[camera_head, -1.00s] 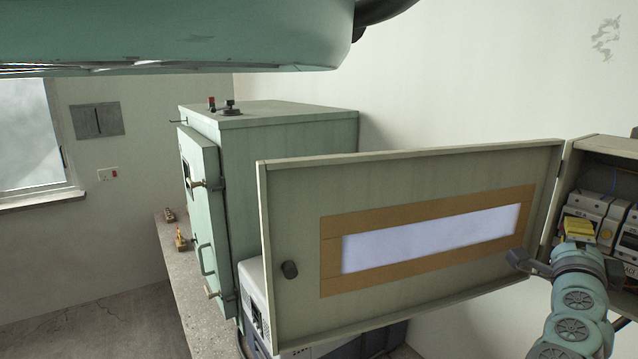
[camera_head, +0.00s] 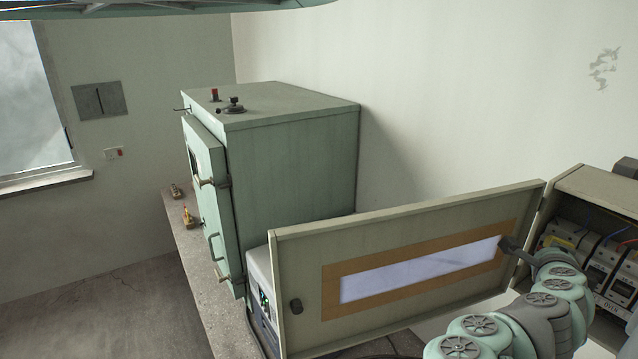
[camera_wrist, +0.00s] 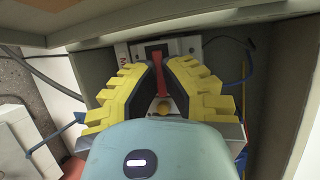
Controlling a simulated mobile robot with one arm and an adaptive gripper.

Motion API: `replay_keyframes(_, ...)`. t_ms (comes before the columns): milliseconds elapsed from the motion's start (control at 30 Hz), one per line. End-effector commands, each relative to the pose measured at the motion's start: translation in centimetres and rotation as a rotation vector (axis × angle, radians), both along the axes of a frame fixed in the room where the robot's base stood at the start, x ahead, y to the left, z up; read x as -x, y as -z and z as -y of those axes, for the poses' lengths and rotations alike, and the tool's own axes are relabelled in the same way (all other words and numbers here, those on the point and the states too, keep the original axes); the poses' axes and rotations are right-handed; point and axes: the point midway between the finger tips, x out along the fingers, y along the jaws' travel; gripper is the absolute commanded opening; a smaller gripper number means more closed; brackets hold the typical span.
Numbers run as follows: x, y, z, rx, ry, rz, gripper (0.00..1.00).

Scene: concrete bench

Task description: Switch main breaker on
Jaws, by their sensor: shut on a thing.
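The main breaker (camera_wrist: 178,48) is a white unit with a red lever (camera_wrist: 161,80), inside the open breaker box (camera_head: 587,184). In the wrist view, my gripper (camera_wrist: 160,72) has its yellow, black-lined fingers on both sides of the red lever, shut on it. In the head view, my gripper (camera_head: 558,242) is at the left of the breaker row, mostly hidden by my wrist. The lever cannot be seen there.
The box's door (camera_head: 420,225) stands wide open to the left, close to my wrist. More breakers (camera_head: 600,258) and wires fill the box to the right. A green cabinet (camera_head: 290,160) and a grey unit with lit indicators (camera_head: 262,298) stand on the bench (camera_head: 200,300).

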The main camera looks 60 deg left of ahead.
Motion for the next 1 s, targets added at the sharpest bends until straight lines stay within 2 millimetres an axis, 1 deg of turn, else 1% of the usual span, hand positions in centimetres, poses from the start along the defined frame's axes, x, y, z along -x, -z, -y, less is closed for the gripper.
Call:
replay_keyframes(300, -0.08, -0.13, -0.01, -0.001, -0.001, -0.069, 0.00)
replay_keyframes(700, -0.08, -0.12, 0.01, -0.001, 0.000, -0.073, 0.00)
replay_keyframes(733, -0.08, -0.12, 0.01, -0.001, 0.000, -0.073, 0.10)
replay_keyframes(1000, -0.08, -0.13, 0.01, -0.001, 0.000, -0.073, 0.37)
